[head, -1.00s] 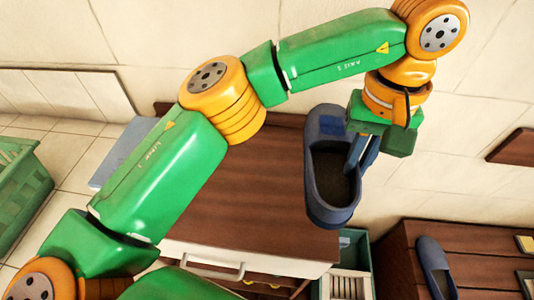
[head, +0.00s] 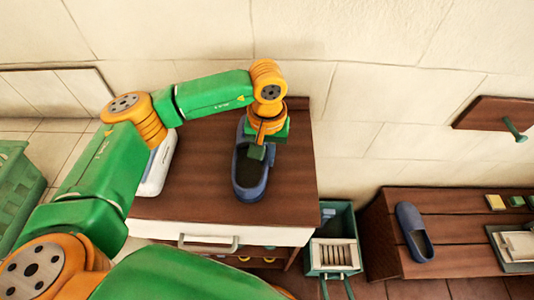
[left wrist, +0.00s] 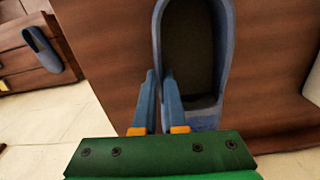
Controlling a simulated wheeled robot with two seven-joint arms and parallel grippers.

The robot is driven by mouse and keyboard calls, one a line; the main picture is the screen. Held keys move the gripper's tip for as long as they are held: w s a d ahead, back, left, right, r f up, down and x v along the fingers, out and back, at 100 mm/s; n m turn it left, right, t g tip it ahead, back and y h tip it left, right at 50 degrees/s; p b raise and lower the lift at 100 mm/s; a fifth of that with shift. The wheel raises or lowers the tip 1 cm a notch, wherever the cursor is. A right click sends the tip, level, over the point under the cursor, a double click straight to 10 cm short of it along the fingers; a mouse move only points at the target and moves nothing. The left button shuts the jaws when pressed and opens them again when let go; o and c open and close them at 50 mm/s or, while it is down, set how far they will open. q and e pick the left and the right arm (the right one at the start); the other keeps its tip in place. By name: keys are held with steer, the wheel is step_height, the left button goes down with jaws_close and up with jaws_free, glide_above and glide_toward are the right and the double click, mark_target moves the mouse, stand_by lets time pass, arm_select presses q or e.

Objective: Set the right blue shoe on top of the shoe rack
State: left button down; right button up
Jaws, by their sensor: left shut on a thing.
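The shoe rack (head: 199,192) is a dark brown cabinet with a white drawer front, standing left of the bench. A blue shoe (head: 250,192) is over its top, sole down and toe toward the front edge; I cannot tell whether it touches the wood. My left gripper (head: 257,153) is shut on this shoe's side wall near the heel. In the left wrist view the shoe (left wrist: 207,119) has its wall between the two fingers (left wrist: 158,100). Another blue shoe (head: 410,225) lies on the wooden bench at right. My right gripper is not in view.
A white and blue-grey object (head: 157,165) sits at the rack top's left side. A green bin (head: 343,226) stands between rack and bench (head: 445,240). A green basket (head: 20,190) is at far left. The rack top's front left is bare.

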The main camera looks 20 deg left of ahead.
arm_select(q)
steer(key=c, duration=1)
jaws_free()
step_height(320, 180, up, 12)
steer(key=shift+r+b, duration=0.1)
steer(key=shift+b, duration=0.8)
